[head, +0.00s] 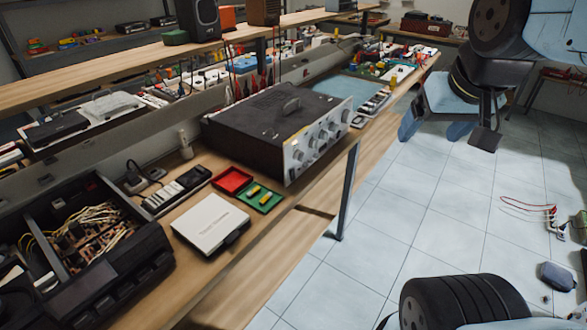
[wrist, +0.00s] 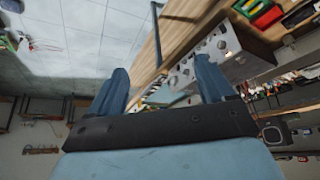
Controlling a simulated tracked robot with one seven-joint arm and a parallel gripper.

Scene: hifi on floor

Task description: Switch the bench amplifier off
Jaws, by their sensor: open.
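The bench amplifier (head: 262,122) is a dark box with a silver front panel (head: 318,140) of knobs, standing on the wooden bench in the head view. Its panel faces the aisle at the right. In the wrist view the amplifier's panel and knobs (wrist: 216,46) appear upper right, partly behind a finger. My gripper (head: 436,128) hangs over the aisle, to the right of the amplifier and apart from it. Its two blue fingers (wrist: 160,82) are spread with nothing between them. I cannot make out which control is the power switch or its state.
The bench (head: 240,262) also holds a white box (head: 210,224), red and green trays (head: 262,198), and an open case of wires (head: 88,236). A bench leg (head: 347,190) stands below the amplifier. Cables (head: 535,208) lie on the tiled floor; the aisle between is clear.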

